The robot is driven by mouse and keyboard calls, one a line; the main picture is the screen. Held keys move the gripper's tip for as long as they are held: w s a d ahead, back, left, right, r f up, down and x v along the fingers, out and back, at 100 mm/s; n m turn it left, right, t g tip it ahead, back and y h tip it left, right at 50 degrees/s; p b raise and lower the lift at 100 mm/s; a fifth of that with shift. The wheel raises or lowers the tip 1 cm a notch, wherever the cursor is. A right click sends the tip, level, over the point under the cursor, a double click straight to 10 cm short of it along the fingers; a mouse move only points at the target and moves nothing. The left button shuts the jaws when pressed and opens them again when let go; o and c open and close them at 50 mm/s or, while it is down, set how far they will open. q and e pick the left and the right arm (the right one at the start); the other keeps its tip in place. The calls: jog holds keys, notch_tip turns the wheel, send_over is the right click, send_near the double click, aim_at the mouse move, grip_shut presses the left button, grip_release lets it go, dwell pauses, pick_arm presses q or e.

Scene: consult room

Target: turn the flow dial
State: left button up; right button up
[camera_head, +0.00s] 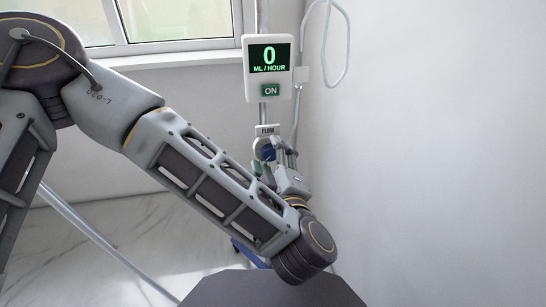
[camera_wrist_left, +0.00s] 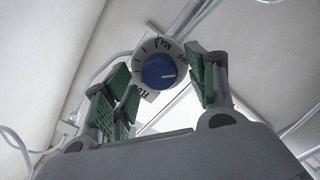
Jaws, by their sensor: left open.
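The blue flow dial (camera_head: 267,152) is on the pole below a "FLOW" label (camera_head: 267,130), partly hidden behind my left gripper in the head view. In the left wrist view the blue knob (camera_wrist_left: 158,71) sits on a round white face with tick marks and "MAX". A white line on the knob points right. My left gripper (camera_head: 270,168) is open. Its green-padded fingers (camera_wrist_left: 163,78) stand on either side of the dial in the wrist view; contact cannot be told. My right gripper is out of view.
White walls (camera_head: 430,150) stand close on the right and behind the pole. A tube (camera_head: 340,50) hangs in a loop beside the display. A window (camera_head: 170,20) is at the upper left. A blue part (camera_head: 248,254) shows low behind my arm.

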pick_arm(q)
jog(key=shift+c, duration=0.5)
jog(key=c, duration=1)
jog(key=shift+o, duration=0.2)
jog(key=shift+m, duration=0.4)
jog(key=m, duration=0.3)
jog(key=shift+m+p, duration=0.65)
jog(key=shift+m, duration=0.95)
jog(key=o, duration=1.1)
jog(key=shift+c, duration=0.2)
